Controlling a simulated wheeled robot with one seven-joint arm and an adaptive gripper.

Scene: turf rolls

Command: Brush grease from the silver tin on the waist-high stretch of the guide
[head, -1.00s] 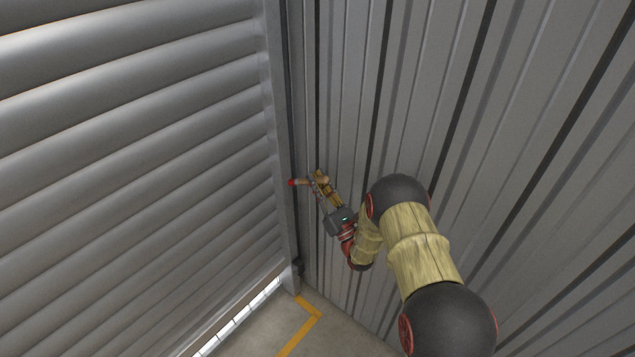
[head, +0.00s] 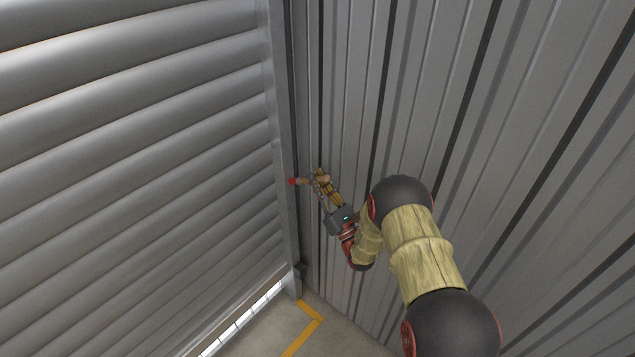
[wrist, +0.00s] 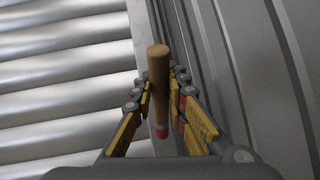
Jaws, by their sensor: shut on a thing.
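My gripper (wrist: 159,95) is shut on a brush with a tan wooden handle (wrist: 158,65); a red part shows at its lower end in the wrist view. In the head view my gripper (head: 321,185) holds the brush with its red end (head: 293,182) at the guide (head: 282,135), the upright metal channel along the shutter's right edge. The red end is at or very near the guide; I cannot tell if it touches. No silver tin is in view, and I cannot make out grease on the guide.
A closed slatted roller shutter (head: 140,150) fills the left. A ribbed metal wall (head: 480,120) stands close on the right. A yellow line (head: 311,325) marks the floor below, and light shows under the shutter's bottom edge.

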